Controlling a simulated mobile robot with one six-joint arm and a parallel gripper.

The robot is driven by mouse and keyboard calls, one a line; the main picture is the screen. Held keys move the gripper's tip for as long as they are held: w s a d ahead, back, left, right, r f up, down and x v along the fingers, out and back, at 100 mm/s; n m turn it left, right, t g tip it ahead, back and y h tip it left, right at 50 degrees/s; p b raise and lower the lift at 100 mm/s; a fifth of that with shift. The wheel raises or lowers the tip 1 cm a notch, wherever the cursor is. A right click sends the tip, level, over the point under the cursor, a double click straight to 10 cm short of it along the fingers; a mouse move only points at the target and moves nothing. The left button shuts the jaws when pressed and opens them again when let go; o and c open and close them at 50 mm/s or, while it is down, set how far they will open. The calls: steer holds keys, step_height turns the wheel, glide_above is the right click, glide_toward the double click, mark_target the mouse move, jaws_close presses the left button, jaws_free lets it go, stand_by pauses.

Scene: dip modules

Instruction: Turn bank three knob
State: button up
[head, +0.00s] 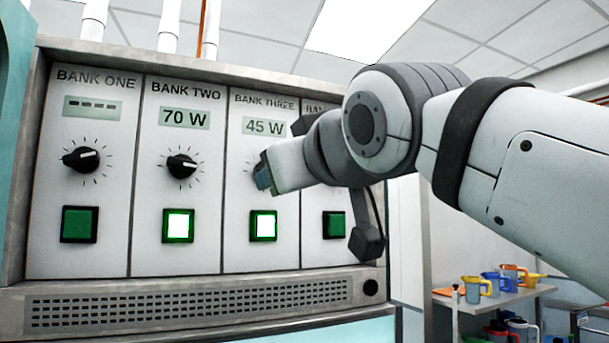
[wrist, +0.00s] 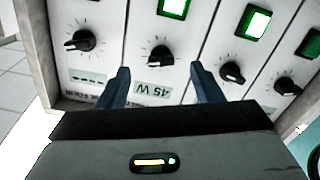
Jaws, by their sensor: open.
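The bank three knob (wrist: 160,57) is a black dial with a pale pointer line, seen in the wrist view between and slightly beyond the two fingertips. In the head view my gripper hides it. My gripper (head: 262,174) is at the bank three panel, below its display (head: 263,126), which reads 45 W. The bank three button (head: 263,226) is lit green-white. In the wrist view my gripper (wrist: 160,70) is open, a blue-grey finger on each side of the knob. A gap shows between fingers and knob; whether the tips reach its depth I cannot tell.
The bank two knob (head: 181,166), under a 70 W display, and the bank one knob (head: 81,160) are to the left. The bank four knob (wrist: 80,41) shows in the wrist view. A shelf with colored jugs (head: 500,284) stands at lower right.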

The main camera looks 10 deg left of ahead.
steer(key=w+a+r+p, duration=0.1)
steer(key=w+a+p, duration=0.2)
steer(key=w, duration=0.3)
steer(key=shift+a+r+y, duration=0.25)
steer(key=shift+a+y, duration=0.05)
steer(key=shift+a, duration=0.4)
steer(key=shift+c, duration=0.5)
steer(key=c, duration=0.9)
